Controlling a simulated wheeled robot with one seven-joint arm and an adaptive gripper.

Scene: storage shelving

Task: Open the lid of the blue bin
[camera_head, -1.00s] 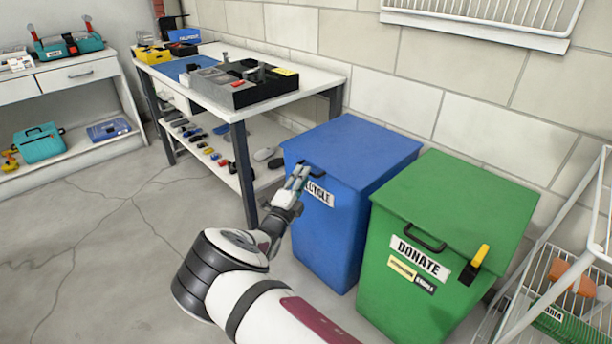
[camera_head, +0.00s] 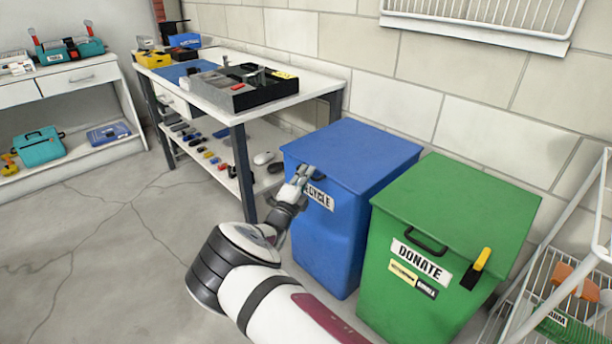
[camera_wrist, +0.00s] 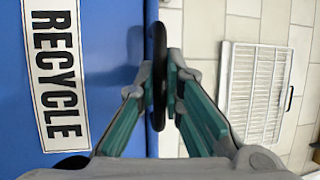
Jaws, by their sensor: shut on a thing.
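The blue bin (camera_head: 325,240) stands upright against the wall with its lid (camera_head: 352,152) down. A white RECYCLE label is on its front; it also shows large in the wrist view (camera_wrist: 57,70). In the head view, my gripper mostly hides the handle.
A green bin (camera_head: 405,300) labelled DONATE stands close on the right of the blue bin. A workbench (camera_head: 318,88) with trays stands behind on the left. A white wire rack (camera_head: 560,290) is at the far right. Open floor (camera_head: 110,250) lies at the left.

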